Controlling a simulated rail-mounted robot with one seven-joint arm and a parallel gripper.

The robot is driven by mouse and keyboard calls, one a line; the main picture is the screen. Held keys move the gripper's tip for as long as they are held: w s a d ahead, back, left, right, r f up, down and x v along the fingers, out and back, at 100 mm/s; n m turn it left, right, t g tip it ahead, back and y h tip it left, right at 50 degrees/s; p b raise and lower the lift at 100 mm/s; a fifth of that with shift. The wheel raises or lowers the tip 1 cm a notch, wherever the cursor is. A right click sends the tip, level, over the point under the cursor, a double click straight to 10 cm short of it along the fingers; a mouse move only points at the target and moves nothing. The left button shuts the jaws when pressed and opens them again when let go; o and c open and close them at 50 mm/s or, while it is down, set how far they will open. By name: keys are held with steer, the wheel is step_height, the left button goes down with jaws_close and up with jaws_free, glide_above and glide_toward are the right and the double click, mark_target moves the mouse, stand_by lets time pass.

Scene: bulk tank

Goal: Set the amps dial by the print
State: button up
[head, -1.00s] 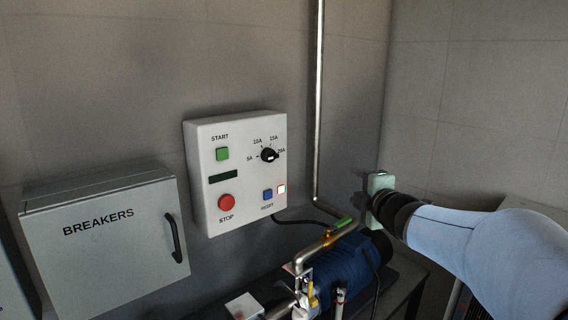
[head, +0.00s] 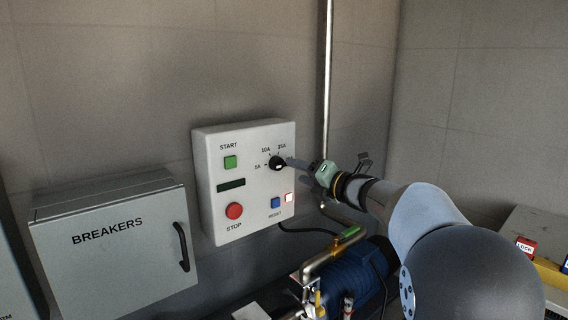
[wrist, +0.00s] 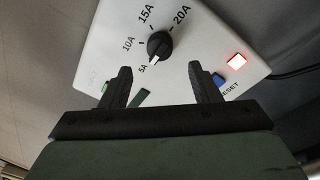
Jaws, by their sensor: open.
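The amps dial is a black round knob (head: 278,163) on the white control box (head: 210,190). It also shows in the wrist view (wrist: 160,42), with printed marks 5A, 10A, 15A and 20A around it. Its white pointer line faces down in the wrist view, close beside the 5A print. My gripper (head: 292,163) reaches in from the right beside the dial, covering the 20A print in the head view. In the wrist view my gripper (wrist: 160,68) is open and empty, its fingers apart below the dial. I cannot tell the remaining depth to the box.
The box also carries a green START button (head: 230,162), red STOP button (head: 234,210), blue RESET button (head: 275,202) and lit red-white lamp (head: 289,197). A vertical pipe (head: 328,80) stands right of it. A blue pump (head: 350,270) is below, the BREAKERS cabinet (head: 110,260) left.

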mark_target(282, 166)
steer(key=p+x, duration=0.1)
steer(key=x, duration=0.5)
steer(key=shift+w+a, duration=0.2)
steer(key=shift+a, duration=0.05)
steer(key=c, duration=1)
